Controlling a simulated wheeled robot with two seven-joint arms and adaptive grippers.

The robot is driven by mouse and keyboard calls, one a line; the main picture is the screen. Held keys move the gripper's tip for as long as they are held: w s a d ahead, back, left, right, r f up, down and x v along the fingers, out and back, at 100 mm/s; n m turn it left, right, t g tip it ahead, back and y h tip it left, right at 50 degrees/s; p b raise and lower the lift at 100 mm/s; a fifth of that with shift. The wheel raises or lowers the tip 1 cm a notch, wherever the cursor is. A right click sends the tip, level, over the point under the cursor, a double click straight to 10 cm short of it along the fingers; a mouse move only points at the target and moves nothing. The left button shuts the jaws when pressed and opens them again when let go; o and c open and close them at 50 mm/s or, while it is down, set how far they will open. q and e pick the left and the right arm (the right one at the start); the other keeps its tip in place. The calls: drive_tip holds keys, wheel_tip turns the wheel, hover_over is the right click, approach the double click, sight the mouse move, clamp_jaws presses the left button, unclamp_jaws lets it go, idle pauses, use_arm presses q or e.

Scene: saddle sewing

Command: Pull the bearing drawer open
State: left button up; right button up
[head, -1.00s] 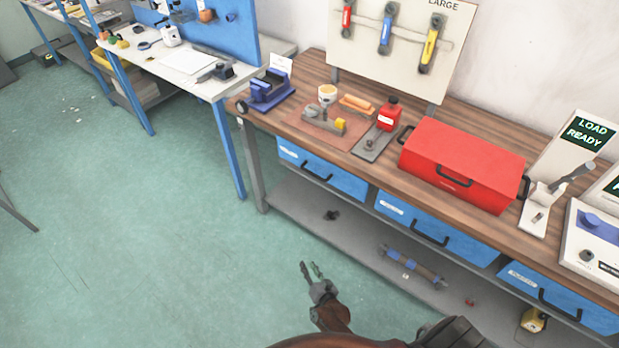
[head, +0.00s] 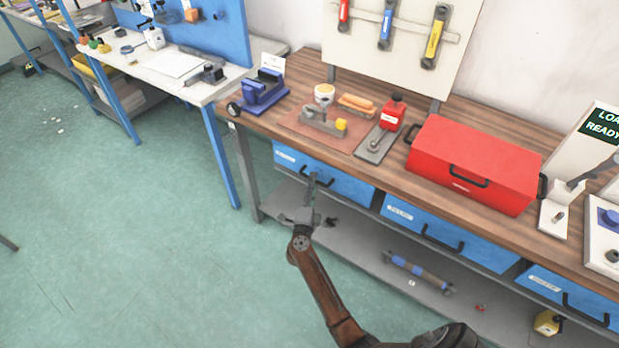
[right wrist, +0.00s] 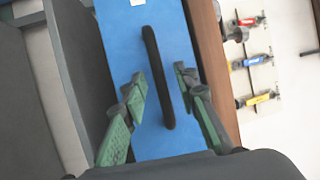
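The left blue drawer (head: 348,186) under the wooden workbench is shut, its front flush below the bench top. Its label is too small to read, so I cannot tell from it which drawer is the bearing drawer. My right gripper (head: 309,190) is in front of this drawer's handle and partly covers it. In the right wrist view the drawer front (right wrist: 123,40) is blue with a black bar handle (right wrist: 157,75). The right gripper (right wrist: 160,80) is open there, one finger on each side of the handle, with gaps visible. My left gripper is out of view.
Two more blue drawers, middle (head: 450,232) and right (head: 570,295), are shut. A grey lower shelf (head: 365,262) holds a blue-and-brown rod. A red toolbox (head: 475,160) and a blue vise (head: 262,90) stand on the bench. The green floor (head: 150,250) is clear.

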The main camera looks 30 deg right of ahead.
drive_tip(key=shift+w+d+r, duration=0.1)
drive_tip(key=shift+w+d, duration=0.3)
drive_tip(key=shift+w, duration=0.1)
drive_tip(key=shift+a, duration=0.15)
drive_tip(key=shift+c, duration=0.5)
drive_tip(key=c, duration=0.3)
clamp_jaws()
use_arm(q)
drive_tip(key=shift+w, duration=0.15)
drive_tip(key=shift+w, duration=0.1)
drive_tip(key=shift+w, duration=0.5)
